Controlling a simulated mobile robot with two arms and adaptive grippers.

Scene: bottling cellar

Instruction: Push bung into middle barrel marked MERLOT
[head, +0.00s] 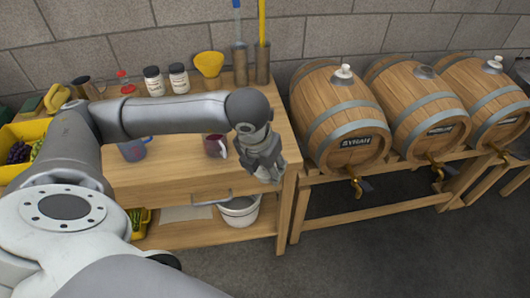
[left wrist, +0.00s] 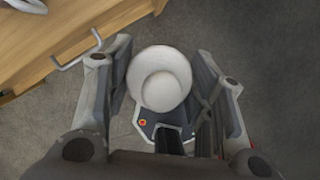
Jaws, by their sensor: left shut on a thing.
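My left gripper (head: 272,176) is in front of the workbench's right end, short of the barrels. In the left wrist view it is shut on a pale, rounded bung (left wrist: 160,80) between its fingers. The bung cannot be made out in the head view. The middle barrel (head: 415,105) lies on its side on a wooden rack, with a grey fitting (head: 425,72) on top and no white bung showing there. Its dark label (head: 439,130) is too small to read surely. My right gripper is out of view.
The left barrel (head: 335,110), labelled SYRAH, and the right barrel (head: 485,95) each have a white bung on top. Brass taps stick out in front. A white bucket (head: 239,211) is below.

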